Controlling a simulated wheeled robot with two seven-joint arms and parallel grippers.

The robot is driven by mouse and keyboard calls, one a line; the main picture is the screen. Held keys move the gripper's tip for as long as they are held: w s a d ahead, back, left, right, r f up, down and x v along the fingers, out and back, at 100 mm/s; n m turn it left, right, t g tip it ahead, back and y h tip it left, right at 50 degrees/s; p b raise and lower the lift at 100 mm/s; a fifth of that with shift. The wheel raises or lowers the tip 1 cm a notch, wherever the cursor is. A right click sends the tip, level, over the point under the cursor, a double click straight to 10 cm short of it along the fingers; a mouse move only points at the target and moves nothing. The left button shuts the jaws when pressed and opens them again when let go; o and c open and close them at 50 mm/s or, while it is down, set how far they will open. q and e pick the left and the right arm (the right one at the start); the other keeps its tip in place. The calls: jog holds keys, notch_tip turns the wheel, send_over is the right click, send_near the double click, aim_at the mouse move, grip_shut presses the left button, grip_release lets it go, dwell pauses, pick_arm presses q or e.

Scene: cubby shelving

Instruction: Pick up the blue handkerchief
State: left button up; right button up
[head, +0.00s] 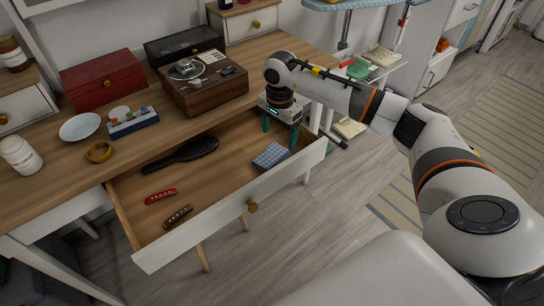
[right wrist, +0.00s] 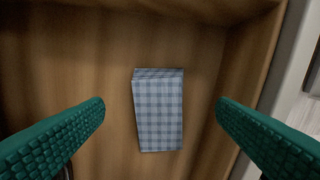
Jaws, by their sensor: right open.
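The blue handkerchief (head: 271,157) is a folded, checked cloth lying in the right part of the open drawer. In the right wrist view the handkerchief (right wrist: 158,112) lies flat on the drawer's wooden floor, between and beyond the green fingers. My right gripper (head: 281,133) is open and empty, pointing down above the drawer's right end near the handkerchief. In the right wrist view its two fingers (right wrist: 160,115) stand wide apart, one on each side of the cloth, with no visible contact. My left gripper is not in view.
The open drawer (head: 203,221) also holds a black hairbrush (head: 181,154), a red pocketknife (head: 160,196) and a brown one (head: 177,216). Its side walls and front stand around the cloth. The desk (head: 225,103) above carries a wooden record player (head: 203,92), boxes and a plate.

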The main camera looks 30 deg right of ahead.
aim_at(278, 150)
jog(key=shift+a+f, duration=0.1)
jog(key=shift+f, duration=2.7)
jog(key=c, duration=1.1)
jog(key=shift+o, duration=0.2)
jog(key=shift+r, duration=0.1)
